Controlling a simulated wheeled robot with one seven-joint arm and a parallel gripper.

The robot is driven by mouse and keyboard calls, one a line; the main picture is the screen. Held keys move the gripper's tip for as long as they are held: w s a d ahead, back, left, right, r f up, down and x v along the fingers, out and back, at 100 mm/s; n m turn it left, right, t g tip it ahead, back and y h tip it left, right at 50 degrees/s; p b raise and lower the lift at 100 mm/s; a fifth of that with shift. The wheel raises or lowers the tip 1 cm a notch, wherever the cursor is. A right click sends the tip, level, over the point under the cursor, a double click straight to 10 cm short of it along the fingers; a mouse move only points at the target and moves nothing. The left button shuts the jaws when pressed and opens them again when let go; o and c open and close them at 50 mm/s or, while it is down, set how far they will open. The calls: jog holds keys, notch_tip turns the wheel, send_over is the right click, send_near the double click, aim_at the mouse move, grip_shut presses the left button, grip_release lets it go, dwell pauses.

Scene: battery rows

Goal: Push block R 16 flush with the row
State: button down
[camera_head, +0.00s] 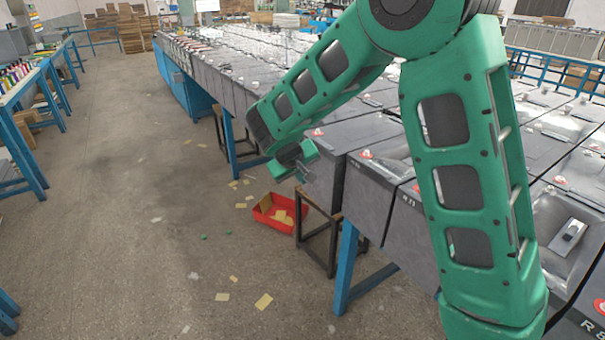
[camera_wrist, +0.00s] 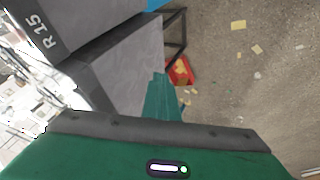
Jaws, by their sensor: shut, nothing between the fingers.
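A grey block (camera_wrist: 133,62) without a readable label sits beside the block marked R 15 (camera_wrist: 72,20) in the wrist view. By its place it seems to be R 16. Its side face shows, and its outer end appears to stick out past R 15. My gripper (camera_head: 297,165) is shut and empty at the aisle side of the row in the head view, close to the block ends. Its green fingers (camera_wrist: 162,100) show in the wrist view close to that block's outer end. I cannot tell whether they touch it.
A red bin (camera_head: 268,216) with yellow pieces lies on the floor below my gripper, beside a dark stand (camera_head: 318,240). A blue table leg (camera_head: 346,268) stands nearer. Several grey blocks continue along the row. The aisle floor (camera_head: 140,230) at left is mostly clear, with scattered scraps.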

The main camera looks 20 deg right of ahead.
jog(key=shift+w+d+f, duration=0.55)
jog(key=shift+d, duration=0.3)
jog(key=shift+w+d+f, duration=0.55)
jog(key=shift+d+f, duration=0.05)
jog(key=shift+d, duration=0.3)
jog(key=shift+w+d+f, duration=0.55)
jog(key=shift+d, duration=0.3)
